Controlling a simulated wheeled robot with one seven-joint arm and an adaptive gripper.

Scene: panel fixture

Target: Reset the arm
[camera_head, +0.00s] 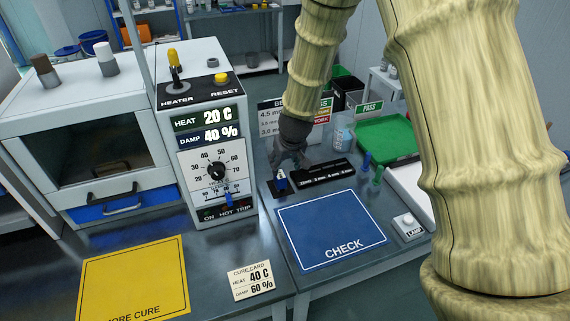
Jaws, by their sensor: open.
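My arm comes down from the top of the view, and its dark gripper (288,158) points downward over the far part of the right-hand table. The gripper looks small and partly blurred, open, with nothing seen between its fingers. It is above and close to a small dark stand with a blue and white piece (281,180). Whether it touches that piece, I cannot tell. A black block with labelled slots (322,172) lies just right of the gripper.
A control panel (214,140) shows HEAT 20 C and DAMP 40 %, beside an oven-like box (110,160). A yellow mat (133,275), cure card (252,281), blue CHECK mat (330,230), lamp button (408,224) and green tray (387,139) lie on the tables. My arm hides the right side.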

